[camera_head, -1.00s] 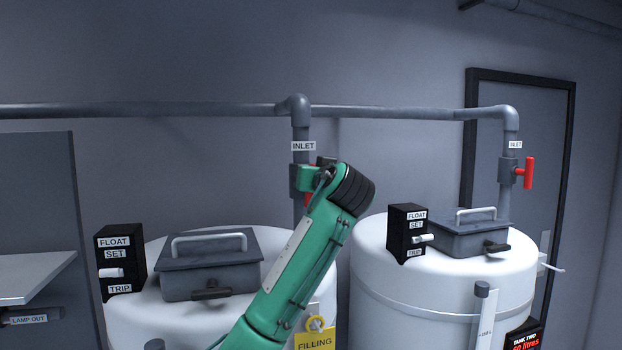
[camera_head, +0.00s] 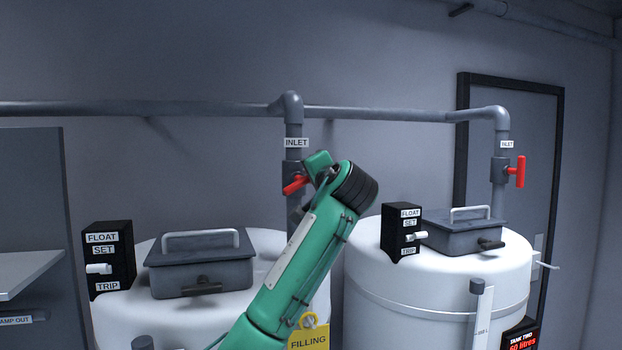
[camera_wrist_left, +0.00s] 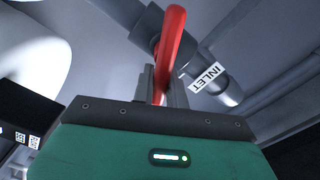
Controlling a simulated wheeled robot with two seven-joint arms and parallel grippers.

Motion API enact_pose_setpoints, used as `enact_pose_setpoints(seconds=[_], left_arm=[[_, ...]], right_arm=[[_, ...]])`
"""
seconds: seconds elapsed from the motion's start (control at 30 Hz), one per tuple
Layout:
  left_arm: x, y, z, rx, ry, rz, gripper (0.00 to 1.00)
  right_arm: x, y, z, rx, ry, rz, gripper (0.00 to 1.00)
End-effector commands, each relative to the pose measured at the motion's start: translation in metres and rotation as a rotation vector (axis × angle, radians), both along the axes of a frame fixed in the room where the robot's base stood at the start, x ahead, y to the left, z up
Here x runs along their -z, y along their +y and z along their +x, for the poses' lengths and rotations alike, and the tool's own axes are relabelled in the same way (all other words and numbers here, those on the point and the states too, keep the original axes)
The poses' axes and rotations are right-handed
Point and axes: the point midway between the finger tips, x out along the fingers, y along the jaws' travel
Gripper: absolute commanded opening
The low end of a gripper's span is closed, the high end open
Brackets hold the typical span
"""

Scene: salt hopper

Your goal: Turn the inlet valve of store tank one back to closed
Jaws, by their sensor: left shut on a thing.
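The inlet valve (camera_head: 293,172) of the left tank sits in the vertical pipe under an INLET label. Its red handle (camera_head: 294,185) points out to the left and looks slightly tilted in the head view. In the left wrist view the red handle (camera_wrist_left: 173,42) runs down between the grey fingers. My left gripper (camera_wrist_left: 162,88) is shut on this handle. My green left arm hides part of the valve and pipe in the head view. My right gripper is in neither view.
The left white tank (camera_head: 275,245) has a grey lidded box (camera_head: 200,275) and a FLOAT SET box (camera_head: 108,258) on or beside it. A yellow FILLING tag (camera_head: 309,341) shows beside my arm. The right tank (camera_head: 365,260) has its own red valve handle (camera_head: 520,171), standing upright.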

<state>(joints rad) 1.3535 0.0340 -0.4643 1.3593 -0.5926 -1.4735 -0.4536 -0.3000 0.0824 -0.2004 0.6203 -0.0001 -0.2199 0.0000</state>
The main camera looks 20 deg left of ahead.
Motion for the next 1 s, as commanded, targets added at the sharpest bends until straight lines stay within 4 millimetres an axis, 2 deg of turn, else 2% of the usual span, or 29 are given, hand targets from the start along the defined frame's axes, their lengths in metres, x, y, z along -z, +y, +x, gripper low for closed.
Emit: enact_pose_setpoints(seconds=[0.5,1.0], left_arm=[[0.0090,-0.0020,0.0016,0.000,0.207,0.306,0.00],[0.0109,-0.0023,0.0018,0.000,0.255,0.378,0.00]], right_arm=[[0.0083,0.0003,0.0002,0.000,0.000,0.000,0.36],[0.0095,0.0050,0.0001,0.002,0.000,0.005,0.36]])
